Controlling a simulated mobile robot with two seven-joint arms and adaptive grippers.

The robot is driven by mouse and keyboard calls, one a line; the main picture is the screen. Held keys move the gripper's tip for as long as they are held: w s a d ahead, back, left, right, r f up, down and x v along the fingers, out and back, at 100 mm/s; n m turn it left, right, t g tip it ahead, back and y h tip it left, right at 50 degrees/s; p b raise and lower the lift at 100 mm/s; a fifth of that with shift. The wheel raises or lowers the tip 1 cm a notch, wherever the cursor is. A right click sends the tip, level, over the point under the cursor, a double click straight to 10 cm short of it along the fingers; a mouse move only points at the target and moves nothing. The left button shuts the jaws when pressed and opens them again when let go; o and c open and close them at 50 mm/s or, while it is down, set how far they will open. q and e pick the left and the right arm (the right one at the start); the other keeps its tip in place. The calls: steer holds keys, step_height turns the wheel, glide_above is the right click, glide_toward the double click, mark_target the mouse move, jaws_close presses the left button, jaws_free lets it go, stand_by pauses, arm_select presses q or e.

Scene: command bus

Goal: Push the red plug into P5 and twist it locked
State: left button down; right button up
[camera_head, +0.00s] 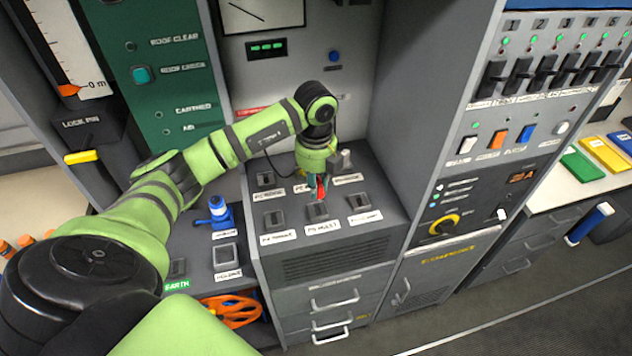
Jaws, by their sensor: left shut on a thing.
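My left gripper (318,184) reaches down over the grey socket panel (375,232) and is shut on the red plug (321,190). Only a small red part of the plug shows between the fingers. The plug is just above or at the middle socket of the front row, whose label (323,228) seems to read P5. I cannot tell whether the plug touches the socket (320,213). My right gripper is not in view.
Front-row sockets lie left (274,218) and right (358,203) of the plug. A grey upright piece (342,160) stands behind it to the right. A tall switch cabinet (452,150) rises close on the right.

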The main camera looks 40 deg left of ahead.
mark_target(316, 202)
arm_select(q)
steer(key=shift+f, duration=0.3)
steer(key=shift+s+f+b, duration=0.1)
steer(key=shift+f+b, duration=0.05)
steer(key=shift+b, duration=0.15)
steer(key=shift+f+b, duration=0.45)
steer(key=shift+f, duration=0.4)
steer(key=shift+f+b, duration=0.4)
steer(key=shift+b, duration=0.05)
steer(key=shift+f+b, duration=0.4)
steer(key=shift+f, duration=0.2)
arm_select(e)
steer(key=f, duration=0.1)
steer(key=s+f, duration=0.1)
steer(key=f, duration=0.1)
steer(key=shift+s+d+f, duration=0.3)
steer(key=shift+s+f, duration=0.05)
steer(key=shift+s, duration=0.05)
arm_select(q)
steer(key=shift+d, duration=0.1)
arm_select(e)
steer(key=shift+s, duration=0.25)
arm_select(q)
steer(key=shift+f+b, duration=0.7)
steer(key=shift+f, duration=0.15)
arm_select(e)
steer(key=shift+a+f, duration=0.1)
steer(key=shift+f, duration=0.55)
